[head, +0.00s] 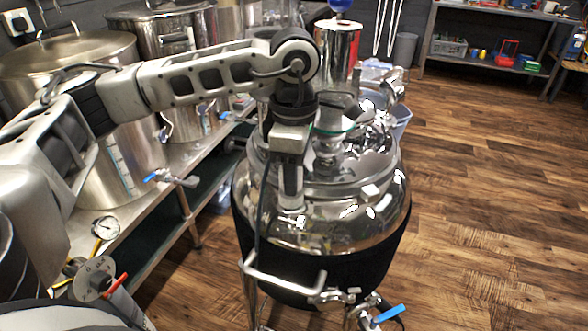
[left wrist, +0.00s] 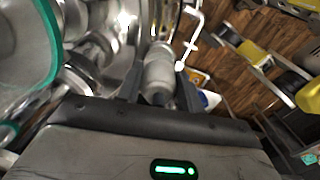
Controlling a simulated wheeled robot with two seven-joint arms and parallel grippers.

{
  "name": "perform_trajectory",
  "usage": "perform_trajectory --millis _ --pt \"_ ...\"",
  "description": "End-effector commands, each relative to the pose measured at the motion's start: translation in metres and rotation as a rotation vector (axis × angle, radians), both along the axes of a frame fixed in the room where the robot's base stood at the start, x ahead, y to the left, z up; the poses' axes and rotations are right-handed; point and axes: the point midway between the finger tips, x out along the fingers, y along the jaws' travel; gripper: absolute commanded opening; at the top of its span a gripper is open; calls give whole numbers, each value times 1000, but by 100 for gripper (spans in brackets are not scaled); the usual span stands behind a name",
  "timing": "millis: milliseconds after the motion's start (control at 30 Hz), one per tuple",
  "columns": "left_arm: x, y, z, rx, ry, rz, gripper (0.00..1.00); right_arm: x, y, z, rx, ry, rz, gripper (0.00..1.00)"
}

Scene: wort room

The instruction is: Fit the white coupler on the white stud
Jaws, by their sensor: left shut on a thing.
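My left gripper (head: 290,183) reaches down over the near side of the shiny domed vessel lid. It is shut on a pale cylindrical piece, which looks like the white coupler (left wrist: 158,72). In the left wrist view the coupler sits between the two dark fingers, its far end pointing toward the shiny metal. My right gripper is not in view.
The domed steel vessel (head: 340,225) has a dark jacket, a front bar handle (head: 285,284) and a blue-levered valve (head: 388,313). A green-rimmed glass (head: 336,128) is close beside my gripper. Steel kettles (head: 100,160) stand at left. The wood floor (head: 480,190) at right is clear.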

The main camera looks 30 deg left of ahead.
Motion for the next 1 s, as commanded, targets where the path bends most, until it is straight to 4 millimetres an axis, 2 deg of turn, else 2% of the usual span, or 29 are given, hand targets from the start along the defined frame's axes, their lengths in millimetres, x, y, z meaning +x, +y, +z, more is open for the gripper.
perform_trajectory --millis 500,1000 --pt "0 0 0 0 0 0 14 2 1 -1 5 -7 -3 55" --pt "0 0 -10 0 0 0 14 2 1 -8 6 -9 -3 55"
